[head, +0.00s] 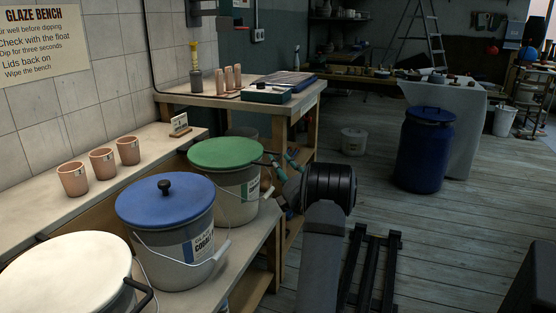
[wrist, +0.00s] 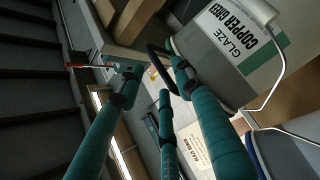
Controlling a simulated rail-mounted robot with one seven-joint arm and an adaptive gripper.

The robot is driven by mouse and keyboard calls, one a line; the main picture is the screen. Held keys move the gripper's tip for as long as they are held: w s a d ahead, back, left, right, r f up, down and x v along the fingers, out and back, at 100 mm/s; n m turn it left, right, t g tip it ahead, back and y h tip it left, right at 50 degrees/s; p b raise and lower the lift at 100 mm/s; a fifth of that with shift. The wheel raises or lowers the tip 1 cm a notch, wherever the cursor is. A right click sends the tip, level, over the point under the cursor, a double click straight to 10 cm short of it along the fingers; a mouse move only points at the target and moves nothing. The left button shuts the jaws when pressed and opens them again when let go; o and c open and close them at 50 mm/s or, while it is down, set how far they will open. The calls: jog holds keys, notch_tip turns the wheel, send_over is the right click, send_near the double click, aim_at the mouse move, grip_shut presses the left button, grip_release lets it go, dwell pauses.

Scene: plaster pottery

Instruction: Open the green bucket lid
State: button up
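The green lid (head: 226,152) lies flat on the glaze bucket (head: 240,190), covering its top. A black loop handle (head: 268,164) stands out from the lid's right side. The bucket's label reads copper green in the wrist view (wrist: 235,35), where the black handle (wrist: 153,52) curves near the fingertips. My gripper (head: 280,160) is at the right side of the bucket, beside the handle. Its teal fingers are spread apart in the wrist view (wrist: 155,72). One finger overlaps the handle's end there; I cannot tell whether they touch.
A blue-lidded bucket (head: 165,200) and a white-lidded bucket (head: 68,272) stand nearer on the same low bench. Several clay cups (head: 102,162) stand on the ledge by the wall. A wooden table (head: 240,95) is behind the green bucket. Open floor (head: 450,240) lies to the right.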

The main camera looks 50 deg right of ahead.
aim_at(277, 160)
jog(key=shift+x, duration=1.85)
jog(key=shift+c, duration=0.4)
jog(key=c, duration=0.8)
grip_shut()
